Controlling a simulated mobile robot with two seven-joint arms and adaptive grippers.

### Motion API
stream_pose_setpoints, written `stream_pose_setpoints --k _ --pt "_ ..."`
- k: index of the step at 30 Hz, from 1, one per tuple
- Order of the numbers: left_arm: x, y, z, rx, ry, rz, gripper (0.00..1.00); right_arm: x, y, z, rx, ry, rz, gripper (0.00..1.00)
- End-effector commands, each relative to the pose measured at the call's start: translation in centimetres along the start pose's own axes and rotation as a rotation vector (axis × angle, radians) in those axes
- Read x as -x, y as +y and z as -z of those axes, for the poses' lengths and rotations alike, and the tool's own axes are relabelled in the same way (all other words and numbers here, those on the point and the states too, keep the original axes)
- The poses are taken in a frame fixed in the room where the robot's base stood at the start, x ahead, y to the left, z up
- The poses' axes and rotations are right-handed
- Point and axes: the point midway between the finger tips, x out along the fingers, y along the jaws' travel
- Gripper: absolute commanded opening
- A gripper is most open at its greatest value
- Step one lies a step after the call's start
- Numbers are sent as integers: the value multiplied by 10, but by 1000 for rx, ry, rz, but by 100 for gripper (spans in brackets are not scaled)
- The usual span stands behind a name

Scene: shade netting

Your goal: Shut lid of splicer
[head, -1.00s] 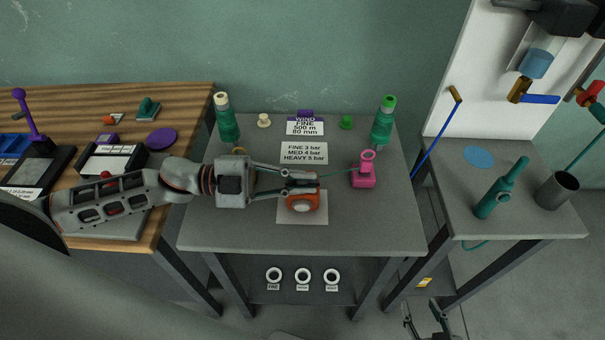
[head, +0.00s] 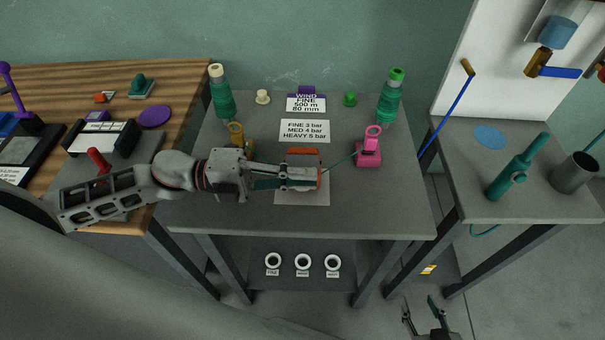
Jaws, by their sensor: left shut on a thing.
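The orange splicer (head: 324,178) is at the middle of the grey table, over a white sheet (head: 303,199). My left gripper (head: 308,177) is shut on it and covers most of it. An orange strip (head: 303,152), perhaps its lid, shows just behind the fingers. The fingers hide how the lid sits and which part is gripped. A thin green yarn runs from the splicer's right side to a pink holder with a ring (head: 369,152). My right gripper (head: 421,306) is low at the bottom edge, its fingers apart and empty, off the table.
Green yarn cones (head: 222,97) and (head: 390,100) stand at the back corners. A yellow ringed piece (head: 238,135) is by my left wrist. A pressure card (head: 305,131) lies behind the splicer. The table's front right is clear.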

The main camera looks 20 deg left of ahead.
Motion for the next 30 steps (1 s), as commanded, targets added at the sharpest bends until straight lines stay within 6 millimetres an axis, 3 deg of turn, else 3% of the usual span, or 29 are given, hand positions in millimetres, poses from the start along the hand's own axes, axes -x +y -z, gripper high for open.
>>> stream_pose_setpoints --k 15,16,18,30 --pt "0 1 0 -17 1 0 0 -2 2 0 3 1 -4 40" --pt "0 1 0 -17 1 0 17 -2 2 0 3 1 -4 40" --pt "0 1 0 -17 1 0 28 -2 2 0 3 2 -4 40" --pt "5 2 0 -15 -1 -2 28 -3 3 1 6 4 -5 40"
